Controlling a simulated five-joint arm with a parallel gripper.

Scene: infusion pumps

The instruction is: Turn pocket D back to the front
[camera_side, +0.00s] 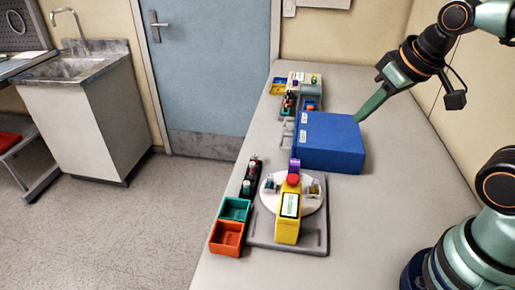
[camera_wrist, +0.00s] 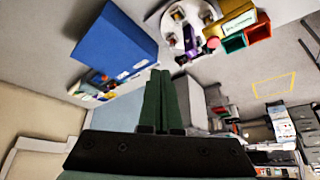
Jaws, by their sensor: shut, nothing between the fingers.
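A round white turntable (camera_side: 312,203) sits on a grey base (camera_side: 317,238) on the bench; small items stand on it, a small vial-like one (camera_side: 315,188) at its right. A yellow pump (camera_side: 287,222) with a pale screen and red top stands at its near edge and hides part of it. No pocket letters are readable, so I cannot tell which is pocket D. The turntable shows in the wrist view (camera_wrist: 180,45) at the top, partly cut off. My gripper (camera_side: 359,119) is shut and empty beside the blue box's far right corner, apart from the turntable; its fingers (camera_wrist: 158,75) are together.
A large blue box (camera_side: 335,145) stands between my gripper and the turntable. A green bin (camera_side: 235,209) and an orange bin (camera_side: 227,238) are at the bench's left edge, with a dark rack (camera_side: 250,178) behind. Small trays (camera_side: 280,86) lie far back. The bench's right side is clear.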

